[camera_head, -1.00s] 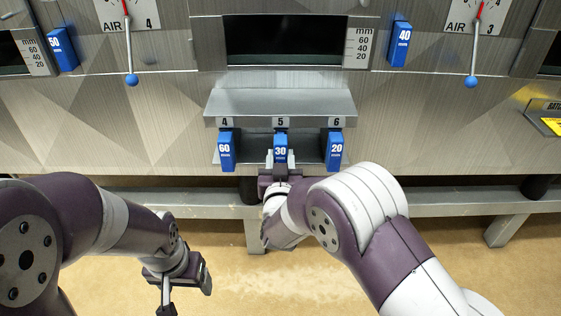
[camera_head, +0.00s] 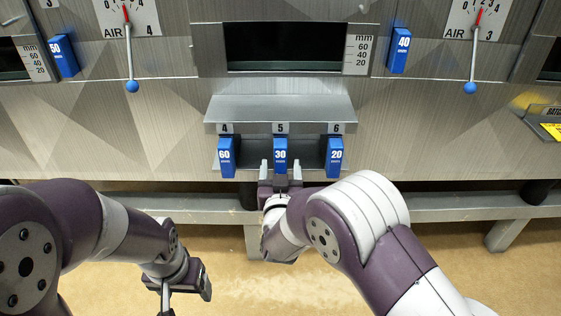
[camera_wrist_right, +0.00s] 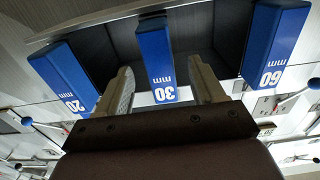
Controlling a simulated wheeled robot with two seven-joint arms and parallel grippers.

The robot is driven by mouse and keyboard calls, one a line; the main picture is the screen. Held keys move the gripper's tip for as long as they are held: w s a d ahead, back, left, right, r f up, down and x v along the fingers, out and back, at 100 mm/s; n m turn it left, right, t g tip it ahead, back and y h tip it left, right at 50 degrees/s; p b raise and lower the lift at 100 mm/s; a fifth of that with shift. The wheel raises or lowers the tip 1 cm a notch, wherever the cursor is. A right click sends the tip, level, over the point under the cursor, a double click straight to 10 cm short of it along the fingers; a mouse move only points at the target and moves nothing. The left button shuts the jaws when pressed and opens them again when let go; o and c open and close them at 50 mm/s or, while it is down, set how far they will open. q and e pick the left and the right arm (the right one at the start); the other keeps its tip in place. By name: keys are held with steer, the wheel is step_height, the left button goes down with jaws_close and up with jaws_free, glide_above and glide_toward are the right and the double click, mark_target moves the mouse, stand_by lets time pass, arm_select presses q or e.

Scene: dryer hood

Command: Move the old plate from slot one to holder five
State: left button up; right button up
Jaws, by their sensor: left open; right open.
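A blue plate marked 30 (camera_head: 280,152) stands in holder five (camera_head: 281,129), the middle place of the small grey rack. It also shows upside down in the right wrist view (camera_wrist_right: 157,60). My right gripper (camera_head: 281,168) is open just below and in front of this plate. In the right wrist view its fingers (camera_wrist_right: 165,88) are on either side of the plate's lower end, with gaps visible. My left gripper (camera_head: 172,300) is open and empty low at the left, away from the rack. I cannot tell which slot is slot one.
Plates marked 60 (camera_head: 226,157) and 20 (camera_head: 334,157) stand close on either side in holders four and six. Plates marked 50 (camera_head: 63,56) and 40 (camera_head: 400,50) sit higher on the panel, near blue-knobbed levers (camera_head: 132,86). A grey rail (camera_head: 450,205) runs below.

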steer(key=s+p, duration=0.1)
steer(key=s, duration=0.9)
steer(key=shift+s, duration=0.15)
